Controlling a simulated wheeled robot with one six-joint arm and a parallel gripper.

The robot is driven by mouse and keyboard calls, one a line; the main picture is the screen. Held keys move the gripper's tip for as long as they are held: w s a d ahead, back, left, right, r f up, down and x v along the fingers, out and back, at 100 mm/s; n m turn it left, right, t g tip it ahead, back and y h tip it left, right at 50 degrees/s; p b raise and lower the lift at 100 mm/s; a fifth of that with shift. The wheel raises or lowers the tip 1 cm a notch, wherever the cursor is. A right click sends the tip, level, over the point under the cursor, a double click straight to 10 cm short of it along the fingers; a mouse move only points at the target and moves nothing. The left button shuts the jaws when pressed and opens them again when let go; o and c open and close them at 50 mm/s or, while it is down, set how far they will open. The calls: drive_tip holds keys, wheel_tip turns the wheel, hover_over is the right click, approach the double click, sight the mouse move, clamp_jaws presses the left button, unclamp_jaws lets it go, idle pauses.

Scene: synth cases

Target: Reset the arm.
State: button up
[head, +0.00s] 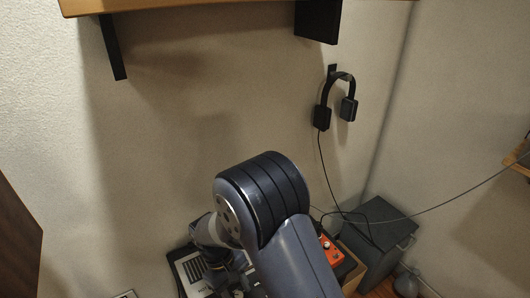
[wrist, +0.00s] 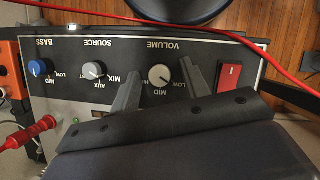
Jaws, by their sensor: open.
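My gripper (wrist: 161,75) is open in the wrist view, its two grey fingers apart in front of a dark control panel (wrist: 215,57). The VOLUME knob (wrist: 160,76) shows between the fingers, and nothing is held. I cannot tell whether a finger touches the panel. The labels appear upside down. In the head view, my arm (head: 265,200) reaches down toward the equipment below the wall and hides much of it. The fingers cannot be made out clearly there.
A red cable (wrist: 190,30) crosses above the panel; a red plug (wrist: 28,132) sits at left. In the head view, headphones (head: 349,108) hang on the wall with a trailing cord, below a shelf (head: 215,5). An orange box (head: 332,252) and dark cabinet (head: 380,235) stand right of my arm.

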drive_tip(key=m+y, duration=0.1)
drive_tip(key=m, duration=0.2)
drive_tip(key=m+g+y, duration=0.1)
drive_tip(key=m, duration=0.2)
drive_tip(key=shift+w+d+r+b, duration=0.1)
drive_tip(key=shift+w+d+b, duration=0.1)
drive_tip(key=shift+b, duration=0.1)
drive_tip(key=m+y, duration=0.1)
drive_tip(key=m, duration=0.1)
drive_tip(key=m+y+b, duration=0.1)
drive_tip(key=m, duration=0.2)
drive_tip(key=shift+d+g, duration=0.15)
drive_tip(key=shift+g, duration=0.15)
drive_tip(key=m+y+b, duration=0.1)
drive_tip(key=m, duration=0.2)
drive_tip(key=m+y+b, duration=0.1)
drive_tip(key=m, duration=0.2)
drive_tip(key=shift+s+d+t, duration=0.1)
drive_tip(key=shift+d+t, duration=0.05)
drive_tip(key=shift+t, duration=0.25)
drive_tip(key=m+t+y+b, duration=0.1)
drive_tip(key=m, duration=0.3)
drive_tip(key=shift+s+m+b, duration=0.1)
drive_tip(key=shift+m+b, duration=0.2)
drive_tip(key=shift+b, duration=0.1)
drive_tip(key=shift+d+r, duration=0.1)
drive_tip(key=shift+d, duration=0.05)
